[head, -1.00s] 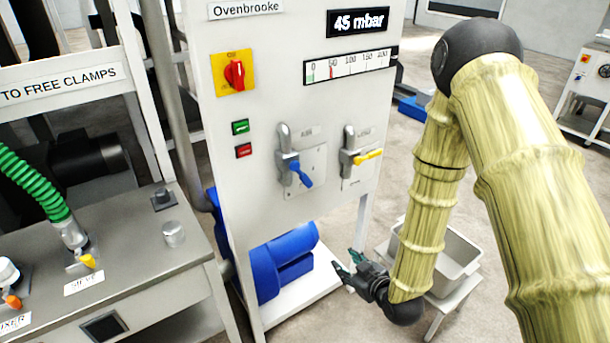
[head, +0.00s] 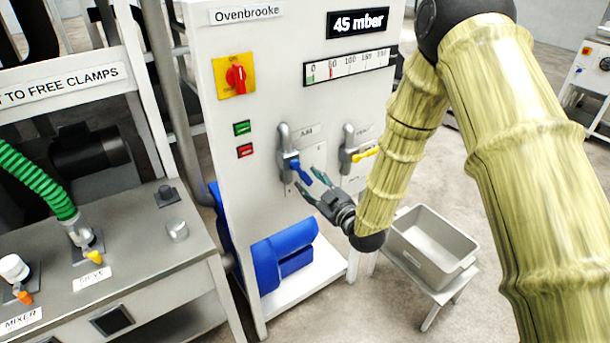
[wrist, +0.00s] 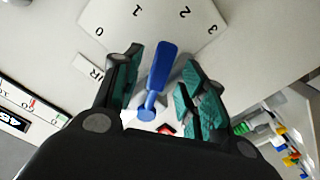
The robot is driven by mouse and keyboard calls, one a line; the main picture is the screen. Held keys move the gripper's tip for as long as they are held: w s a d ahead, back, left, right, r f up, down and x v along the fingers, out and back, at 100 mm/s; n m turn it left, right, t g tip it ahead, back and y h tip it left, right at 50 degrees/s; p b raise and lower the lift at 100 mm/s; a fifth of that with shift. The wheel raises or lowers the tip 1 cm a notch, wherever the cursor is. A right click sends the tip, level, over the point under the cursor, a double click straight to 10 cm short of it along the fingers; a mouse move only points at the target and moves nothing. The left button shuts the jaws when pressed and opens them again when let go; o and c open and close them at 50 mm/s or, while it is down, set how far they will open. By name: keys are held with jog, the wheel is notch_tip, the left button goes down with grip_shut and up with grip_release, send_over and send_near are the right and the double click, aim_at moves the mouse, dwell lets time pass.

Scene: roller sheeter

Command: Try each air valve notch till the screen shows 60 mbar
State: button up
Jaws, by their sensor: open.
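The air valve's blue lever (head: 300,172) is on the front of the white cabinet, below a grey pipe elbow. The wrist view shows the blue lever (wrist: 160,68) over a plate marked 0 to 3 (wrist: 150,22). It points between 1 and 2, seemingly nearer 2; I cannot tell the exact notch. My gripper (head: 311,181) is open just in front of the lever. In the wrist view my gripper (wrist: 166,62) has a finger either side of it, with gaps visible. The screen (head: 358,21) reads 45 mbar.
A yellow-handled valve (head: 364,154) sits close to the right of the air valve. A red rotary switch (head: 236,78) and green and red buttons are at upper left. A gauge strip (head: 350,66) lies below the screen. A grey bin (head: 432,245) stands on a low stool at right.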

aim_at(307, 180)
jog(key=shift+p+x, duration=0.3)
jog(key=shift+x, duration=1.25)
jog(key=shift+c, duration=0.4)
grip_shut()
